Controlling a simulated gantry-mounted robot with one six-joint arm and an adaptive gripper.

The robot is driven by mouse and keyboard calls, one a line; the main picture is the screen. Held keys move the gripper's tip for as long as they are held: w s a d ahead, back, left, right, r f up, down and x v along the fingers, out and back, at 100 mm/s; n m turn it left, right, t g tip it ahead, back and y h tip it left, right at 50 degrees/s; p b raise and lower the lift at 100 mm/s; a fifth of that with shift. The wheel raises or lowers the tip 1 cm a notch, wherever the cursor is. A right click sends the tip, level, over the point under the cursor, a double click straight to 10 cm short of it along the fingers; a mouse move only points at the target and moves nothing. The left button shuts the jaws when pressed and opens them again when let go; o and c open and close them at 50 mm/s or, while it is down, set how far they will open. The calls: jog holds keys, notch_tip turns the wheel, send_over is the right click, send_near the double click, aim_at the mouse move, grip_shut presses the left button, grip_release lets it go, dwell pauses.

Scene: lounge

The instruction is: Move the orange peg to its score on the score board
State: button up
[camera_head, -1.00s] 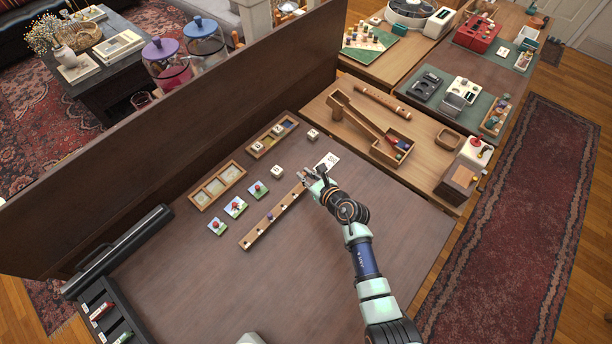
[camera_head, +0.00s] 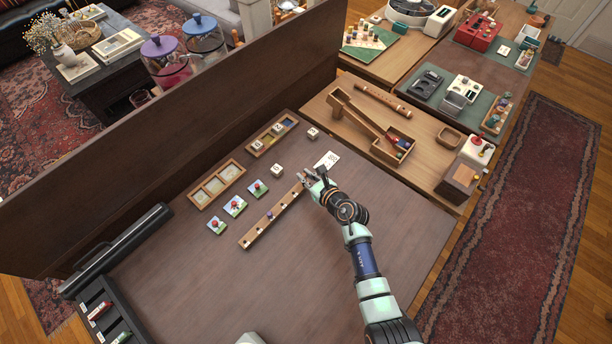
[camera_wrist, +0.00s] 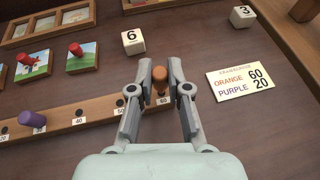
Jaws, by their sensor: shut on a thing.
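The score board (camera_head: 258,231) is a long wooden strip with a row of dark holes and number labels; it also crosses the wrist view (camera_wrist: 97,112). My gripper (camera_head: 305,178) is over its far right end. In the wrist view my gripper (camera_wrist: 160,85) is shut on the orange peg (camera_wrist: 160,78), which stands upright at the label 60. Whether its foot is seated in the hole is hidden. A white score card (camera_wrist: 241,83) to the right reads orange 60, purple 20.
Picture tiles with red knobs (camera_wrist: 82,56) and a number cube marked 6 (camera_wrist: 133,40) lie beyond the strip. A cube marked 3 (camera_wrist: 243,15) is at upper right. A compartmented wooden tray (camera_head: 217,186) lies near the partition. The near tabletop is clear.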

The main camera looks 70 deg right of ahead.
jog(key=shift+f+b, duration=1.05)
jog(key=shift+f, duration=0.2)
dwell(0.3)
jog(key=o, duration=0.8)
jog(key=shift+r, duration=0.1)
jog(key=shift+s+a+r+p, duration=0.3)
jog(key=shift+s+p, duration=0.1)
jog(key=shift+p, duration=0.2)
jog(key=shift+p+v, duration=1.5)
jog(key=shift+v, duration=0.55)
jog(key=shift+s+a, duration=0.15)
jog(key=shift+s, duration=0.25)
